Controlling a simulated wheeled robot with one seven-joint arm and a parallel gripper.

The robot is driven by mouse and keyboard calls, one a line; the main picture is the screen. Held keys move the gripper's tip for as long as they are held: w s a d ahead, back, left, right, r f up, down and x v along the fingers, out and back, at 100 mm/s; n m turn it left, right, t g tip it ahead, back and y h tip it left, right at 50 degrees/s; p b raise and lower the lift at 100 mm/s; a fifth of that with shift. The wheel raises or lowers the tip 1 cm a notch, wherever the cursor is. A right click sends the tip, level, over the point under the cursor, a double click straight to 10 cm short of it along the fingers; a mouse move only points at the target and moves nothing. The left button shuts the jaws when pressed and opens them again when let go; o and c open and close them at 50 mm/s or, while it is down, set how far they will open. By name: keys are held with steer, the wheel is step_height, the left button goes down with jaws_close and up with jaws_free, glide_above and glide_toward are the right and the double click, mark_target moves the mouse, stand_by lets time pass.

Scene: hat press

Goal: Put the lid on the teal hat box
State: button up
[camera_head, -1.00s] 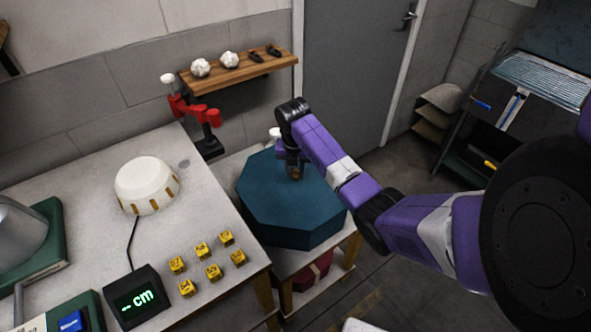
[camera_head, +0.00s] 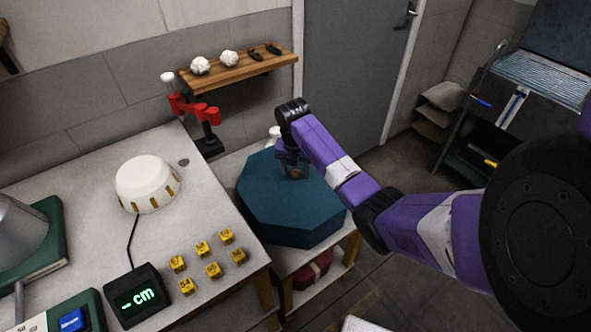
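The teal hat box (camera_head: 290,225) is an eight-sided box on the low side table. Its flat teal top, the lid (camera_head: 262,188), covers it and looks level; I see no gap between lid and box from here. A small brown knob (camera_head: 295,173) shows on the lid. My gripper (camera_head: 292,171) points down at the knob, at the far part of the lid. Its fingers look spread to either side of the knob, and I see no clear contact. The far side of the box is partly hidden by my gripper and arm.
The side table (camera_head: 337,246) has a dark red item (camera_head: 313,272) on its lower shelf. On the left worktable (camera_head: 70,185) are a white domed block (camera_head: 147,184), several yellow cubes (camera_head: 202,250) and a cm display (camera_head: 138,297). A red clamp (camera_head: 196,108) stands behind.

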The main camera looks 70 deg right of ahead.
steer(key=shift+s+a+r, duration=0.1)
steer(key=shift+a+r, duration=0.1)
steer(key=shift+r, duration=1.1)
steer(key=shift+a+r, duration=0.2)
steer(key=shift+r, duration=1.05)
steer(key=shift+s+a+r, duration=0.1)
steer(key=shift+a+r, duration=0.1)
steer(key=shift+r, duration=1.1)
steer(key=shift+w, duration=0.1)
